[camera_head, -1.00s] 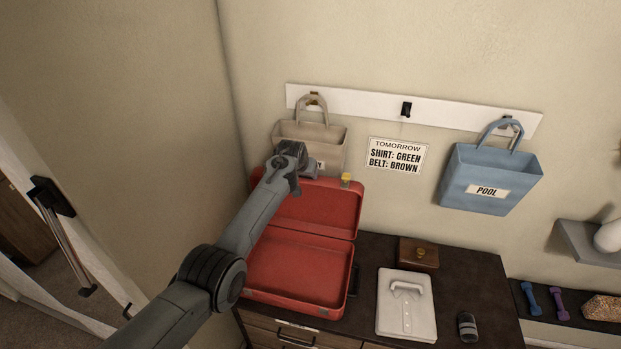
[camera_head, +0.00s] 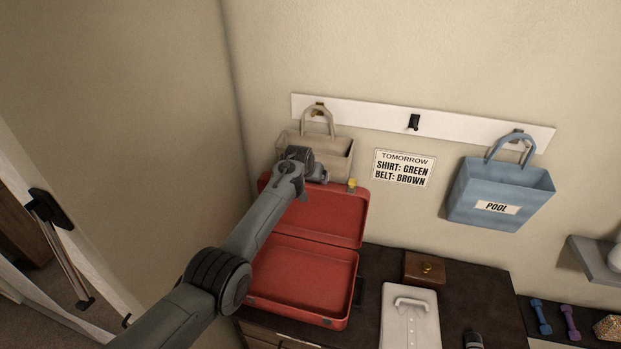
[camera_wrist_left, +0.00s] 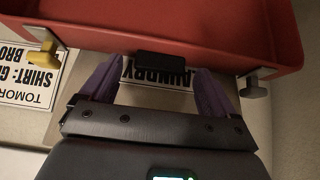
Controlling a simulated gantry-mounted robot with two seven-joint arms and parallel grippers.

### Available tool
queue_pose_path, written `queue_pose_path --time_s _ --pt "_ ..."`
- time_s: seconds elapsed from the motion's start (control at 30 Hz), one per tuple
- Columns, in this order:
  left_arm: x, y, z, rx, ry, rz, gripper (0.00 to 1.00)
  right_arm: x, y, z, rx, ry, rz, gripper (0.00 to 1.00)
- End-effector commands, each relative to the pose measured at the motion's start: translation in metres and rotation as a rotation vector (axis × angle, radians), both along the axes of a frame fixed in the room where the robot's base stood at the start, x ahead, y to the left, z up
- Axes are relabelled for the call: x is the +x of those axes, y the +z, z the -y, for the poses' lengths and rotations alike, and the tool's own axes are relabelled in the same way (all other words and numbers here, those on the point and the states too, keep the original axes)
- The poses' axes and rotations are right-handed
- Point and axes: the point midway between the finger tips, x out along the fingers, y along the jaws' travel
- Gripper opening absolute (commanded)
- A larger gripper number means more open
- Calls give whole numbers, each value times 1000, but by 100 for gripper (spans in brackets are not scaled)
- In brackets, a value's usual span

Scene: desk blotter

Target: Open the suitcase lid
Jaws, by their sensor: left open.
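The red suitcase (camera_head: 302,282) lies on the dark dresser top with its lid (camera_head: 325,217) raised and leaning back toward the wall. Its inside is empty where I can see it. My left gripper (camera_head: 318,174) is at the top edge of the lid, in front of the beige bag. In the left wrist view the open purple fingers (camera_wrist_left: 160,85) are on either side of the dark handle (camera_wrist_left: 164,61) on the lid's edge, and I cannot tell whether they touch it. A yellow latch (camera_wrist_left: 44,50) and a grey latch (camera_wrist_left: 253,88) show on that edge. My right gripper is not in view.
A beige bag (camera_head: 338,151) and a blue POOL bag (camera_head: 500,188) hang from the white rail (camera_head: 460,127). A notice (camera_head: 404,168) is on the wall. A wooden box (camera_head: 424,269) and folded white shirt (camera_head: 410,316) lie right of the suitcase.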

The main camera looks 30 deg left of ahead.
Motion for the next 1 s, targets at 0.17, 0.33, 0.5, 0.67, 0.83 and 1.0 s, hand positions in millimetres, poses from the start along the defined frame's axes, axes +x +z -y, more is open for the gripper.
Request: queue_pose_path --time_s 0.17,0.33,0.5,0.67,0.83,1.0 --pt "-1 -2 0 -1 -1 -4 89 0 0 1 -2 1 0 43" --pt "-2 -1 1 -1 -1 -4 89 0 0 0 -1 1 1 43" --pt "-6 6 2 0 0 -3 89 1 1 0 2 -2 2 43" --pt "-16 16 5 0 -1 -3 89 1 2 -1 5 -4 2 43" --pt "-29 34 9 0 1 -1 89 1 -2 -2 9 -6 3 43" --pt "-43 53 14 1 -1 0 89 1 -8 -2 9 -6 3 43"
